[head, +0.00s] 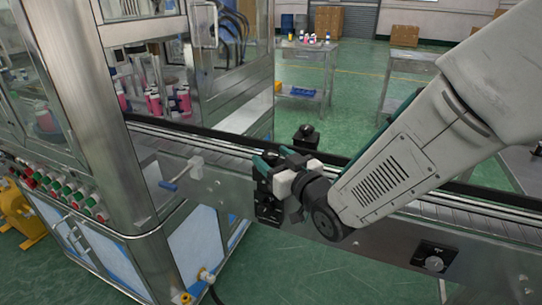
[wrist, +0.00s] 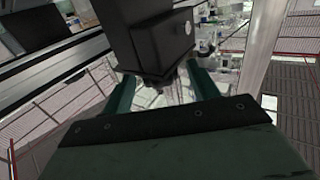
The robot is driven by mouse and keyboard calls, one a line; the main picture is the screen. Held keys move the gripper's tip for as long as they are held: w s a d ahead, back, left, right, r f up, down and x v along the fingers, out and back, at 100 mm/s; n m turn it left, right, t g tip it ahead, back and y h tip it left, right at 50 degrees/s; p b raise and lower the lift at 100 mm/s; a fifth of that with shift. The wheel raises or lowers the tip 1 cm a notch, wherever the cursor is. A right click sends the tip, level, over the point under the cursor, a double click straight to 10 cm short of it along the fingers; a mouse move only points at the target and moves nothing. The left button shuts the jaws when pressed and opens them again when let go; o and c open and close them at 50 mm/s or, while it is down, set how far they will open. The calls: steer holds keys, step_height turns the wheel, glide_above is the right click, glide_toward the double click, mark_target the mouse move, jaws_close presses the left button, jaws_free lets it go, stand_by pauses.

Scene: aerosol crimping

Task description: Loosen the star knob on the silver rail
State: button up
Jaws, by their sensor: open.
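My gripper (head: 265,164) is at the conveyor's near side, its green fingers pointing left, beside a black block (head: 268,207) on the silver rail (head: 222,190). In the wrist view my gripper (wrist: 162,82) has its two green fingers spread apart. A dark block (wrist: 150,38) with a small dark piece under it lies ahead of and partly between the fingers. I cannot tell whether they touch it. No clear star shape shows; the knob may be part of this block or hidden by my gripper.
A black post-like fitting (head: 306,136) stands at the conveyor's far side. A blue-handled lever (head: 182,174) sticks out from the rail to the left. A round dial on a black plate (head: 434,257) is at lower right. The glass-and-steel machine cabinet (head: 110,110) fills the left.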

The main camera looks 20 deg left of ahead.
mark_target(276, 159)
steer(key=shift+v, duration=3.15)
